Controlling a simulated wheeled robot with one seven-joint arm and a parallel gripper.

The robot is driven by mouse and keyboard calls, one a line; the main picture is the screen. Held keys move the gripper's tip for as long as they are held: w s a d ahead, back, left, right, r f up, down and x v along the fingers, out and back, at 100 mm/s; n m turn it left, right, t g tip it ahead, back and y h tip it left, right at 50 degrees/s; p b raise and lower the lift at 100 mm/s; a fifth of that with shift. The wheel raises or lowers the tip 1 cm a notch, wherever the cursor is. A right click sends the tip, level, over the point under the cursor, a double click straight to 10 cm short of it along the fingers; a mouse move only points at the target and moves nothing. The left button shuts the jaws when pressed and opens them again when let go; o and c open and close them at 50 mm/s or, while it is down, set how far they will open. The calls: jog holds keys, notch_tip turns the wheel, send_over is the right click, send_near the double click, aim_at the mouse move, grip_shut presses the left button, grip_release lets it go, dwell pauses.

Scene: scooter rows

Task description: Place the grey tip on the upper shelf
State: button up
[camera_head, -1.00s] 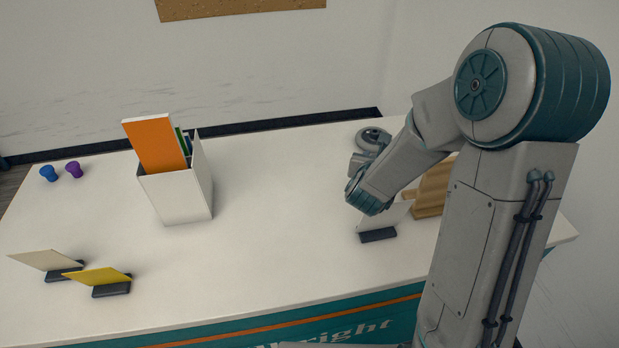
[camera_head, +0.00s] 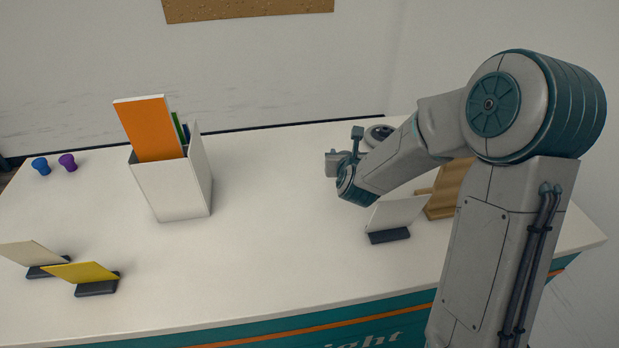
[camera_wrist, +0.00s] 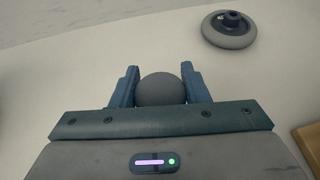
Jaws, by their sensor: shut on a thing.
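The grey tip (camera_wrist: 160,91) shows in the wrist view as a smooth, rounded dark grey piece. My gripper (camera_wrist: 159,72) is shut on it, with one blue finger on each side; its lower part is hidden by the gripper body. In the head view my gripper (camera_head: 345,158) is above the white table, right of the middle; the tip cannot be made out there. A wooden piece (camera_head: 449,188) stands partly hidden behind my arm at the right. I cannot tell whether it belongs to the upper shelf, and no other shelf is visible.
A grey wheel (camera_head: 378,133) lies behind my gripper, also in the wrist view (camera_wrist: 229,32). A white card holder (camera_head: 390,236) stands in front. A white file box (camera_head: 175,190), yellow card (camera_head: 82,272), cream card (camera_head: 30,253) and two pegs (camera_head: 67,162) stand left. The table's middle is clear.

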jog(key=p, duration=0.2)
send_over(317, 186)
notch_tip(317, 186, down, 4)
jog(key=shift+f, duration=0.1)
jog(key=shift+f+p, duration=0.5)
jog(key=shift+f, duration=1.45)
jog(key=shift+f+b, duration=0.25)
jog(key=shift+b, duration=0.15)
jog(key=o, duration=1)
jog(key=shift+r, duration=0.1)
jog(key=shift+r, duration=0.1)
jog(key=shift+r+p, duration=0.15)
jog(key=shift+p, duration=0.35)
jog(key=b+v, duration=0.3)
jog(key=v, duration=0.8)
jog(key=shift+s+r, duration=0.1)
jog(key=shift+s, duration=0.3)
